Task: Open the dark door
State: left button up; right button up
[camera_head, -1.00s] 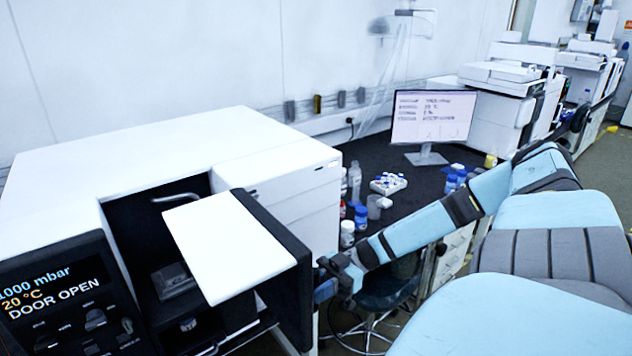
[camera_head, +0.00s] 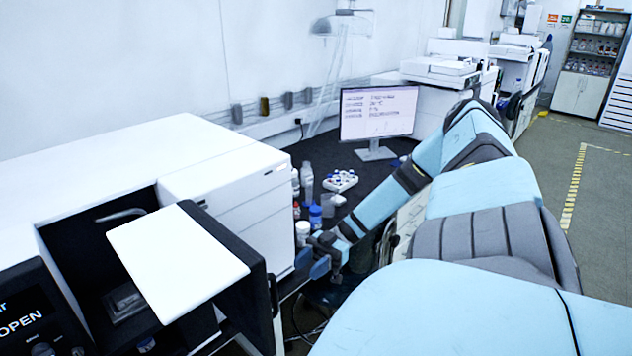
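The dark door (camera_head: 238,308) of the white instrument (camera_head: 120,150) stands open at the lower left, swung out from a dark chamber (camera_head: 75,245). A white panel (camera_head: 178,260) spans its top. A dark handle (camera_head: 274,296) shows on the door's right side. My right gripper (camera_head: 312,263) is to the right of the handle, apart from it. Its two bluish fingers look spread and hold nothing visible. The display (camera_head: 20,322) at the lower left shows "OPEN", its left part cut off. My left gripper is not in view.
White drawers (camera_head: 235,200) stand just behind the door. Several bottles (camera_head: 308,180), a white vial rack (camera_head: 341,180) and a monitor (camera_head: 378,113) are on the dark bench. My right arm fills the lower right. Open floor (camera_head: 580,230) lies at the far right.

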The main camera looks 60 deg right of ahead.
jog(key=v, duration=0.2)
jog(key=shift+s+d, duration=0.1)
jog(key=shift+d, duration=0.3)
jog(key=s+a+f+m+t+h, duration=0.1)
jog(key=a+f+m+t+h, duration=0.2)
jog(key=a+f, duration=0.7)
jog(key=a+f+m+t+h, duration=0.1)
jog(key=a+f+m+h, duration=0.2)
jog(key=a, duration=0.6)
jog(key=a+f+m+t+h, duration=0.1)
jog(key=a+f+m+h, duration=0.2)
jog(key=a, duration=0.7)
jog(key=a+f+m+t+h, duration=0.1)
jog(key=a+f+m+h, duration=0.2)
jog(key=a, duration=0.6)
jog(key=shift+w+a+f+h+p, duration=0.35)
jog(key=shift+f+h, duration=0.3)
jog(key=shift+h, duration=0.45)
jog(key=shift+s+d, duration=0.1)
jog(key=shift+d, duration=0.1)
